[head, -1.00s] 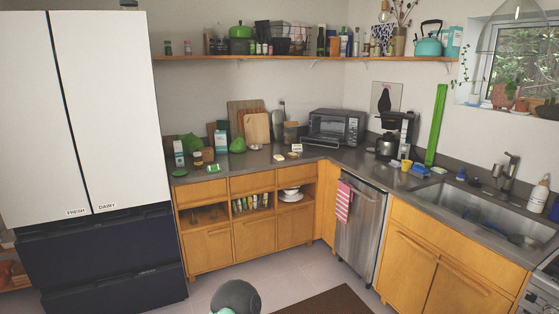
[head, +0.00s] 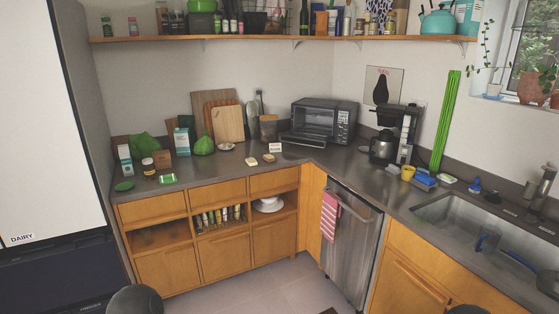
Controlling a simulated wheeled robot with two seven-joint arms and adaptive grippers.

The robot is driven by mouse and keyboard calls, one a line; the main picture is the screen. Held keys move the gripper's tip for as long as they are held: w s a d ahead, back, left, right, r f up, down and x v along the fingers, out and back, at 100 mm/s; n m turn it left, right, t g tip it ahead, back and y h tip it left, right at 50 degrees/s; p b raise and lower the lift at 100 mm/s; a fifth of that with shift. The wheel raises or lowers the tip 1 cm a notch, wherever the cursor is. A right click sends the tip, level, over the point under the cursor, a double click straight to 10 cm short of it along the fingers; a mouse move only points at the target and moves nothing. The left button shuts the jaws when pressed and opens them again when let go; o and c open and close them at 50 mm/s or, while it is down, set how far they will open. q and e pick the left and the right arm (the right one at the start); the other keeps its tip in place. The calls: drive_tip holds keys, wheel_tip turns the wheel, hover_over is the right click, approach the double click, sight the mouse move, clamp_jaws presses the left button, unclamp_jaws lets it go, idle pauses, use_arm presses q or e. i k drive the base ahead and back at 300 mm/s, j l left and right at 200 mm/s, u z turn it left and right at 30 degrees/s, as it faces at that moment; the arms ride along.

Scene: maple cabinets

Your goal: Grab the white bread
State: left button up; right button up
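Two small pale, tan-topped pieces lie on the grey counter near the inner corner: a left piece (head: 252,161) and a right piece (head: 268,158). They look like bread or butter-like blocks; they are too small to tell which is the white bread. A small white card (head: 275,147) stands just behind them. Neither gripper is in view. Dark rounded parts, probably of my arms, show at the bottom edge, far from the counter pieces.
The toaster oven (head: 325,120) stands right of the pieces, and cutting boards (head: 228,124) lean on the wall behind. A coffee maker (head: 395,137) and sink (head: 480,225) are right. Floor before the cabinets is clear.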

sight(250, 162)
drive_tip(key=i+u, duration=0.15)
drive_tip(key=i, duration=0.4)
drive_tip(key=i+u, duration=0.15)
drive_tip(key=i, duration=0.4)
drive_tip(key=i+l+u, duration=0.15)
drive_tip(key=i, duration=0.4)
drive_tip(key=i+l+u, duration=0.15)
drive_tip(key=i, duration=0.4)
